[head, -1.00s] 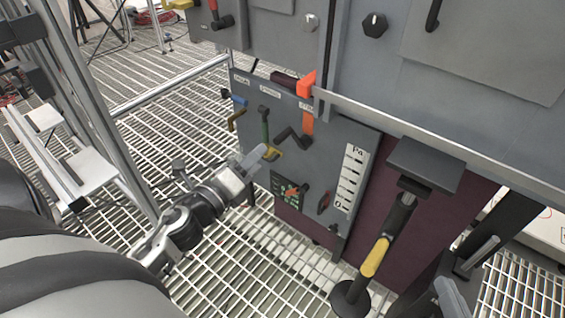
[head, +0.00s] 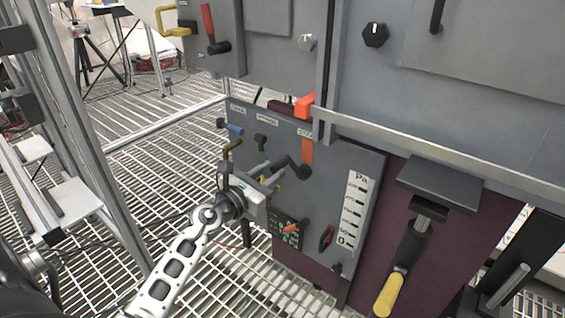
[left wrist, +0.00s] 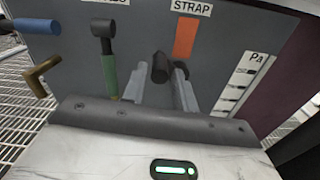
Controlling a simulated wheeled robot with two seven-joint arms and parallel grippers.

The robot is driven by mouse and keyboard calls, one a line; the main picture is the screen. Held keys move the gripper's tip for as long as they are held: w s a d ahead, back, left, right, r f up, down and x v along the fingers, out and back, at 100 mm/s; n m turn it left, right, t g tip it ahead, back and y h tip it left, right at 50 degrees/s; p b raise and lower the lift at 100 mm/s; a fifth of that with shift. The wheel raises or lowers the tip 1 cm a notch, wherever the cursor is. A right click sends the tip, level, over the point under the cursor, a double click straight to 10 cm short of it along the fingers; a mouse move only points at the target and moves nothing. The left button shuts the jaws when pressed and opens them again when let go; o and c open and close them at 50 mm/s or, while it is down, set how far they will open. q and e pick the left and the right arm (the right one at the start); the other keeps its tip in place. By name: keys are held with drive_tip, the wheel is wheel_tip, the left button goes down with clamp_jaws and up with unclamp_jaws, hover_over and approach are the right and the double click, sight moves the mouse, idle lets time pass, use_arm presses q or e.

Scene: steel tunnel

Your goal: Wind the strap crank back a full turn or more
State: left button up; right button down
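The strap crank (head: 296,167) is a black crank on the grey panel, below the STRAP label and an orange strip (head: 307,149). In the left wrist view its black knob (left wrist: 160,68) points towards me and shows between my finger pads, closer to the right one. My left gripper (head: 276,173) reaches the crank from the left. Its fingers (left wrist: 159,86) are apart, with a gap visible beside the knob; firm contact cannot be told. The gripper partly hides the crank's lower part. My right gripper is not in view.
Beside the crank are a green-handled lever (left wrist: 109,75), a brass-coloured crank (left wrist: 42,76) and a blue handle (head: 235,130). A small dark panel with an orange knob (head: 291,227) sits below. A metal rail (head: 430,150) runs along the right. A yellow-gripped lever (head: 389,295) stands lower right.

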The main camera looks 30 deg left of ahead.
sight(282, 163)
use_arm(q)
drive_tip(key=w, duration=0.4)
drive_tip(key=shift+w+d+f+b, duration=0.1)
drive_tip(key=shift+w+d+b, duration=0.05)
drive_tip(key=shift+b, duration=0.2)
drive_tip(key=shift+w+d, duration=0.1)
drive_tip(key=shift+w, duration=0.35)
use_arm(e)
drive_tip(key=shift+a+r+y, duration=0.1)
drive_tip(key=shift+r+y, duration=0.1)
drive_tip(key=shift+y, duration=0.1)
use_arm(q)
clamp_jaws()
